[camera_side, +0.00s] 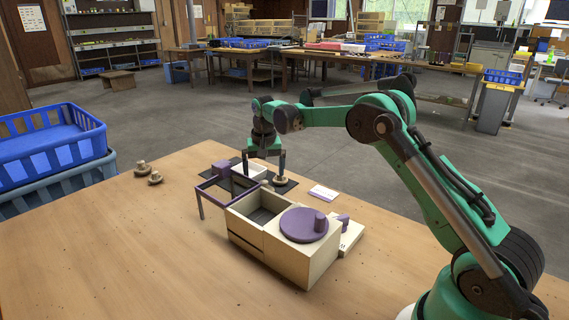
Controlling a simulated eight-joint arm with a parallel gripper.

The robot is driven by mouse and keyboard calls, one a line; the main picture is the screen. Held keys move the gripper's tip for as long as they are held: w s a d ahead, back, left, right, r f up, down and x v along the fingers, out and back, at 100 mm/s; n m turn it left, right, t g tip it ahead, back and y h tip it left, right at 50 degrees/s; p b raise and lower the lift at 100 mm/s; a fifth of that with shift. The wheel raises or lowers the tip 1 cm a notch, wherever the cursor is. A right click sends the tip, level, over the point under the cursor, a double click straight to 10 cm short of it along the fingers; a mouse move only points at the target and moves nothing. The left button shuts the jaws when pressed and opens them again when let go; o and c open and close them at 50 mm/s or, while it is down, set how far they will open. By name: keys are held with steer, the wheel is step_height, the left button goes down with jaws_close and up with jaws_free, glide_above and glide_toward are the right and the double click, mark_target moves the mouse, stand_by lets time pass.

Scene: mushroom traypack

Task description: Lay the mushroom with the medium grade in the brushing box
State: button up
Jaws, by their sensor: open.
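My gripper (264,169) is open and points down over a dark mat behind the wooden box. A small mushroom (281,181) sits on the dark mat at its right finger; I cannot tell whether they touch. Two more mushrooms, one (142,169) and another (155,178), lie on the table at the left. Their grades cannot be told from this view. A pale wooden box (286,262), which looks like the brushing box, has an open dark compartment on its left and a round purple disc with a knob (304,224) on its right.
A purple frame (199,207) stands at the wooden box's left. A white container (250,172) is behind it, partly hidden. A white card (323,193) lies to the right. Blue crates (55,148) stand at the left table edge. The table's front left is clear.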

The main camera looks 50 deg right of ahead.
mark_target(264, 183)
steer(key=shift+w+f+m, duration=0.1)
steer(key=shift+f+m, duration=0.2)
steer(key=shift+f, duration=0.05)
steer(key=f, duration=0.5)
steer(key=shift+w+d, duration=0.25)
steer(key=shift+r, duration=0.1)
steer(key=c, duration=0.9)
